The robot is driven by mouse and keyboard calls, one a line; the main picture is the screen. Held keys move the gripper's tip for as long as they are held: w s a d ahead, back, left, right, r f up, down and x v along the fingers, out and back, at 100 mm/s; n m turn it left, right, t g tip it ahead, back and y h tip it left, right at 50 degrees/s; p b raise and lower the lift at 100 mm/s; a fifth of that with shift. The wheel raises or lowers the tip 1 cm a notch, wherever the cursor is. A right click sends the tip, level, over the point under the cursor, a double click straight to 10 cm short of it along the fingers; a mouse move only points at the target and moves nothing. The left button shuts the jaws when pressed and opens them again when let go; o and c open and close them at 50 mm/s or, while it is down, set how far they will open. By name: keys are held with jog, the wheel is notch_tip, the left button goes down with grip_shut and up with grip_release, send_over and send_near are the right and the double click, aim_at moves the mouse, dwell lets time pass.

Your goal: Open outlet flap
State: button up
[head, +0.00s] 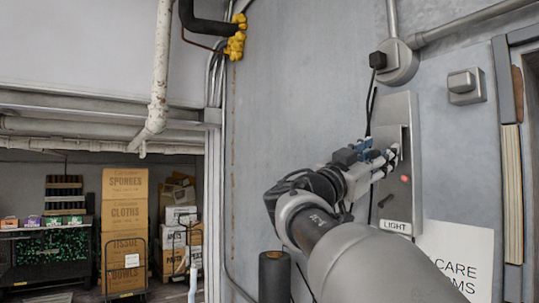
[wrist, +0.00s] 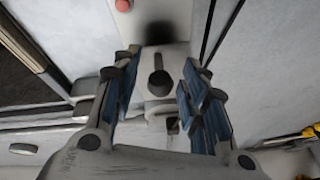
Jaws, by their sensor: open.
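My gripper (head: 392,158) is in front of the grey wall panel (head: 398,107) in the head view. In the wrist view my gripper (wrist: 160,95) has its blue-padded fingers spread wide. Between them, in the picture, is a dark rounded lever (wrist: 158,82) on a pale plate; I cannot tell whether either finger touches anything. A pale ring-like part (wrist: 160,121) shows just below the lever. No outlet flap can be made out with certainty; my gripper covers part of the panel. A closed-looking grey box (head: 463,86) is on the wall to the right.
The panel carries a red button (head: 404,179), also in the wrist view (wrist: 122,5), a dark switch (head: 385,200) and a LIGHT label (head: 395,226). A black plug (head: 378,60) and cable are above left. A sign (head: 455,258) is at lower right. Stacked boxes (head: 125,215) stand far left.

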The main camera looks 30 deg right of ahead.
jog(key=shift+c, duration=0.2)
grip_shut()
dwell(0.5)
